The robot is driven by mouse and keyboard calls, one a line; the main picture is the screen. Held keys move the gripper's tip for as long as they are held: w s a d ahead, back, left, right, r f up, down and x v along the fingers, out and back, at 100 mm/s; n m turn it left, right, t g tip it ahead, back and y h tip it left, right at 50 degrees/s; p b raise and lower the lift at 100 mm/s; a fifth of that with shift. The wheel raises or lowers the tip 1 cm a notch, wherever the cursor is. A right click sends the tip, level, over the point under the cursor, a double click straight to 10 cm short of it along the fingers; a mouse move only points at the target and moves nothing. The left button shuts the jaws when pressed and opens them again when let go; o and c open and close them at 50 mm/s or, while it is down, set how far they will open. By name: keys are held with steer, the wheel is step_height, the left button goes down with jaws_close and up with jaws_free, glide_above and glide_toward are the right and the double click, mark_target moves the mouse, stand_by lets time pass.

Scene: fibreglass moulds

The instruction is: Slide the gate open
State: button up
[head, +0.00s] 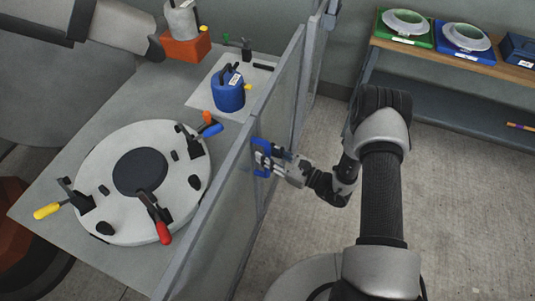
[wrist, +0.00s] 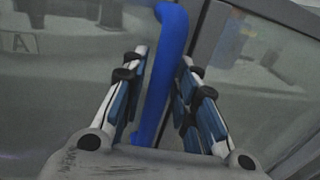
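The gate is a clear panel in a grey frame (head: 228,222), standing along the right edge of the worktable. Its blue handle (head: 258,172) is a vertical bar on the gate's right-hand side; it also fills the middle of the wrist view (wrist: 160,75). My gripper (head: 268,160) is at the handle. In the wrist view my gripper (wrist: 164,60) has one finger on each side of the blue bar, with narrow gaps between fingers and bar. It looks open around the handle, not clamped on it. The head view partly hides the fingertips.
Behind the gate, the worktable (head: 50,190) carries a round white mould (head: 100,170) with coloured clamps and a blue pot (head: 228,92). A shelf (head: 440,62) with green and blue trays stands at the back right. The floor (head: 465,200) to the right is clear.

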jaws_close()
steer(key=shift+s, duration=0.15)
stand_by(0.4)
